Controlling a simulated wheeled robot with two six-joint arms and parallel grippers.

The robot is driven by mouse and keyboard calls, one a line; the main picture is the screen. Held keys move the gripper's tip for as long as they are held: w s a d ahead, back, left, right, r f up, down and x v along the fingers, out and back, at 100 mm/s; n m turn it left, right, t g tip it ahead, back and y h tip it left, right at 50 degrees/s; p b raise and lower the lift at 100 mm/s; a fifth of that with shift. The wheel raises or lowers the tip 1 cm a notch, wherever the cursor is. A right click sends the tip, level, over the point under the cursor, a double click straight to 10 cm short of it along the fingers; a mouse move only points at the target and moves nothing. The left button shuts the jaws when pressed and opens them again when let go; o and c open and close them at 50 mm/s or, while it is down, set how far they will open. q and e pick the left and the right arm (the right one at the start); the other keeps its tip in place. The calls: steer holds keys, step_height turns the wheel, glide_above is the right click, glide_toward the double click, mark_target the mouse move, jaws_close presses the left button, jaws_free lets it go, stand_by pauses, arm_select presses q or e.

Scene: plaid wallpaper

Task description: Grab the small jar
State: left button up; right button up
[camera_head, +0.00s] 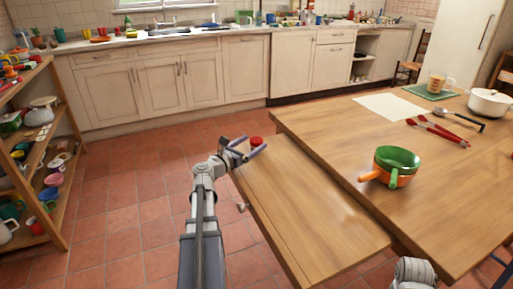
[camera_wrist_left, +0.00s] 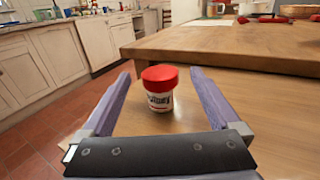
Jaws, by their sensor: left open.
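The small jar (camera_wrist_left: 159,100) has a white body with dark lettering and a red lid. It stands upright on the lower wooden surface (camera_head: 310,215) beside the main table. In the head view mostly its red lid (camera_head: 256,141) shows, near the far left corner of that surface. My left gripper (camera_head: 250,150) is open around the jar. In the left wrist view the jar stands between the fingers of the gripper (camera_wrist_left: 160,78), toward their tips, with a gap on both sides. My right gripper is out of view.
The higher wooden table (camera_head: 330,130) rises right of the jar. It holds a green and orange pan pair (camera_head: 397,160), red tongs (camera_head: 437,131), a white pot (camera_head: 490,105) and a mug (camera_head: 436,82). A shelf (camera_head: 62,150) stands left. Tiled floor between is clear.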

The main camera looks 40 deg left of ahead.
mark_target(252, 143)
arm_select(q)
steer(key=w, duration=0.3)
steer(key=shift+w+f, duration=0.1)
jaws_close()
stand_by(0.6)
